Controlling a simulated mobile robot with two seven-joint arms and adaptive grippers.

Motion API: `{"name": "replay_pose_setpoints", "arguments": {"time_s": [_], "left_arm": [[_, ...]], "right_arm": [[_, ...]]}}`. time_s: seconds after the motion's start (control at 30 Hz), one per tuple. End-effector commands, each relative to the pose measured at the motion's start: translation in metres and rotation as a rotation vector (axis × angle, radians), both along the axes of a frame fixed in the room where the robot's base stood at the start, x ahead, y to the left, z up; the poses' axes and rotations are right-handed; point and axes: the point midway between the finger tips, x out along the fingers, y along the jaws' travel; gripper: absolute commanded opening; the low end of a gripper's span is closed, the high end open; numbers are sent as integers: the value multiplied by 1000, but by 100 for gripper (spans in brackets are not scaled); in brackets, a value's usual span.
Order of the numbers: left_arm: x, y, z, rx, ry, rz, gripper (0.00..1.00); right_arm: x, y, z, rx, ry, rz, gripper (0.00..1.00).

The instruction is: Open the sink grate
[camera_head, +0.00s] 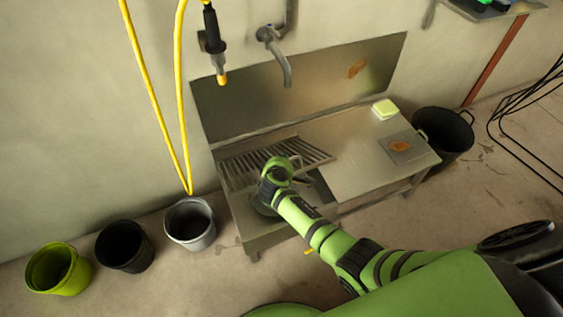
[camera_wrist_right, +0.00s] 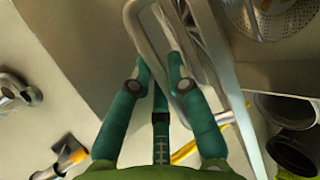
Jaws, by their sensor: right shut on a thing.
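The sink grate (camera_head: 290,152) is a grey slatted metal grid at the left end of the metal sink table. It appears tilted up, with the dark basin (camera_head: 318,192) showing below its front side. My right arm reaches over it from the right, and my wrist hides the gripper and part of the grate. In the right wrist view the grate's slats (camera_wrist_right: 201,38) show beyond the fingers. My right gripper (camera_wrist_right: 155,65) is shut on the grate's bar-like metal loop (camera_wrist_right: 150,30). My left gripper is not in view.
A faucet (camera_head: 278,50) and a hanging sprayer (camera_head: 212,40) with a yellow hose are above the sink. A sponge (camera_head: 385,109) lies on the worktop (camera_head: 350,150). Buckets stand on the floor at left, including a grey one (camera_head: 190,224); a black tub (camera_head: 443,135) stands right.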

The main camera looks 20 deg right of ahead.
Motion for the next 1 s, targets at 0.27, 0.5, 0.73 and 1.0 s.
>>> {"name": "replay_pose_setpoints", "arguments": {"time_s": [0.27,0.5,0.73,1.0], "left_arm": [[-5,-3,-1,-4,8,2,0],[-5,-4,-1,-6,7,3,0],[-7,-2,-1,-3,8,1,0],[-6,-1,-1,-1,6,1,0]], "right_arm": [[2,0,2,1,-6,0,0],[2,0,2,0,-4,0,44],[1,0,2,0,-4,0,44],[-11,7,11,1,-6,1,44]]}}
